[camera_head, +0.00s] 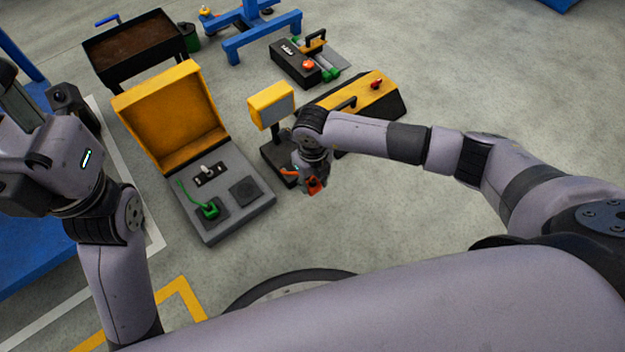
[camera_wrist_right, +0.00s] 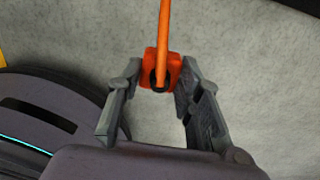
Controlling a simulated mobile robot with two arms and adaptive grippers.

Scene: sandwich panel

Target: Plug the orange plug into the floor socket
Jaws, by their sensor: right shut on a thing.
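The orange plug (camera_head: 316,186) is held in my right gripper (camera_head: 314,176), above the floor to the right of the yellow case. In the right wrist view, the right gripper (camera_wrist_right: 160,77) is shut with its fingertips on either side of the orange plug (camera_wrist_right: 149,80), and an orange cable (camera_wrist_right: 165,25) runs up from it. My left gripper (camera_head: 20,98) is at the far left, partly cut off; its finger opening is unclear. The open yellow case has a grey panel (camera_head: 225,215) on the floor. I cannot tell for certain which fitting is the floor socket.
The panel carries a green plug with cable (camera_head: 209,210), a dark square plate (camera_head: 244,192) and a switch (camera_head: 210,173). A yellow-headed stand (camera_head: 270,103) and a yellow-black box (camera_head: 365,97) stand close behind my right arm. A dark cart (camera_head: 140,48) is farther back. Open floor lies right.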

